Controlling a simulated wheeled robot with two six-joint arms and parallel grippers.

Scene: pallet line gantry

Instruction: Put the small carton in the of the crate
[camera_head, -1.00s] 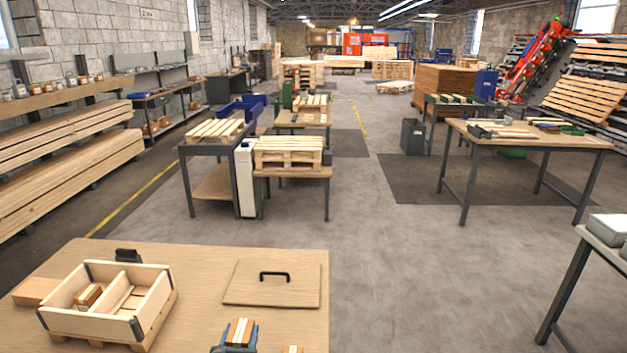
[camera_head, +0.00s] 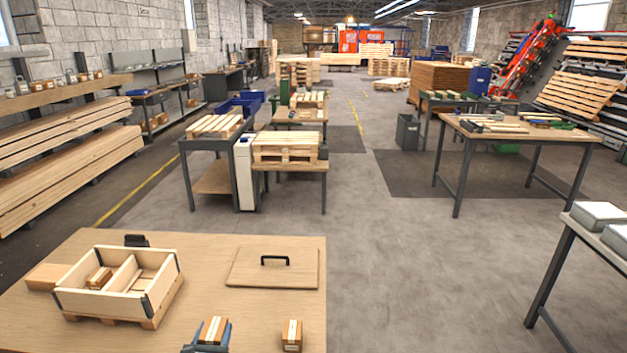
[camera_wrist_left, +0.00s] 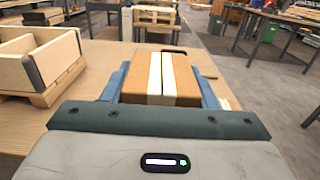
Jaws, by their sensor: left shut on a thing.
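My left gripper (camera_head: 209,340) is shut on another striped carton (camera_head: 214,328), right of the crate; the left wrist view shows this carton (camera_wrist_left: 135,85) between the blue fingers. A third striped carton (camera_head: 291,335) stands on the table to its right. The crate's right compartment shows no carton. My right gripper is not in view.
A flat wooden lid with a black handle (camera_head: 248,270) lies on the table (camera_head: 200,255) right of the crate. A wooden block (camera_head: 44,277) and a dark object (camera_head: 136,240) lie beside and behind the crate. The table's right edge is near the third carton.

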